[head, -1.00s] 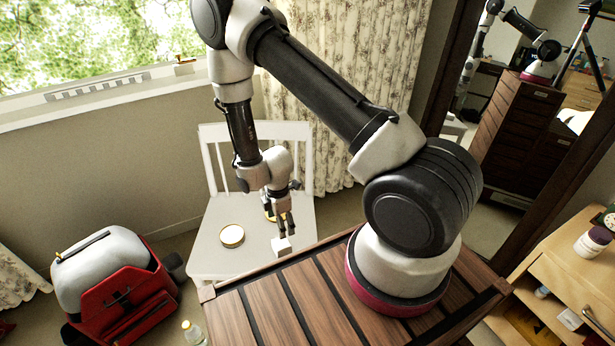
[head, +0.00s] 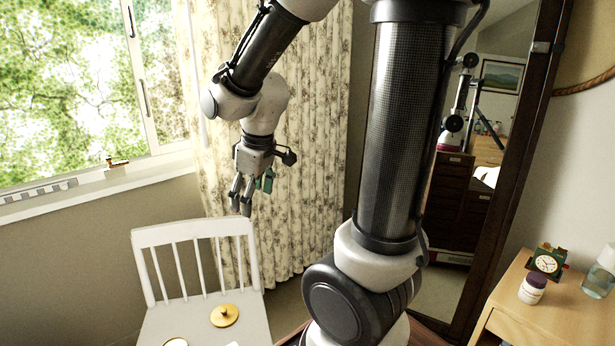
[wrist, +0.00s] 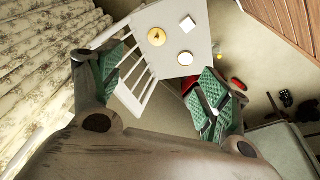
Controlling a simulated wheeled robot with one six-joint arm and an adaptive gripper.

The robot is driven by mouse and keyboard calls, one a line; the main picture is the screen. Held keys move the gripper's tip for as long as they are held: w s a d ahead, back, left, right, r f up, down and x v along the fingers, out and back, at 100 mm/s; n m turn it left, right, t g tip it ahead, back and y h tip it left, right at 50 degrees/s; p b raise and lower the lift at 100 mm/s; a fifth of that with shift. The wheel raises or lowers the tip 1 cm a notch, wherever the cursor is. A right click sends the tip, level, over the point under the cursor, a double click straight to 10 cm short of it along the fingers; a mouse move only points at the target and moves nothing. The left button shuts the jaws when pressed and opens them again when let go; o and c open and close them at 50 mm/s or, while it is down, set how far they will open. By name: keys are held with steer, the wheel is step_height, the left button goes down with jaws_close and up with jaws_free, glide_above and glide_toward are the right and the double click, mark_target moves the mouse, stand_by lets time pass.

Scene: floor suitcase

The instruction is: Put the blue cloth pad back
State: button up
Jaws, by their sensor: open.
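I cannot make out a blue cloth pad in either view. My gripper (head: 250,194) is open and empty, high in front of the curtain, above and behind the chair back in the head view. Its green-padded fingers are spread wide in the wrist view (wrist: 165,82). The white chair (head: 193,236) stands below it. On its seat is a yellow disc with a small knob (head: 225,315), which also shows in the wrist view (wrist: 156,37).
A floral curtain (head: 315,150) hangs behind my arm, beside the window (head: 80,80). A framed mirror (head: 500,190) stands at the right. A wooden cabinet (head: 510,315) holds a jar (head: 532,289), a clock (head: 545,262) and a bottle (head: 598,275). A red thing (wrist: 237,84) lies on the floor.

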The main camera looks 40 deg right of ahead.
steer(key=s+d+r+m, duration=0.2)
steer(key=s+r+m, duration=0.1)
steer(key=s, duration=0.4)
steer(key=s+d+r+m+t, duration=0.1)
steer(key=s+d+r+m, duration=0.1)
steer(key=s+r, duration=0.3)
steer(key=s, duration=0.3)
steer(key=shift+r+m, duration=0.35)
steer(key=shift+m, duration=0.05)
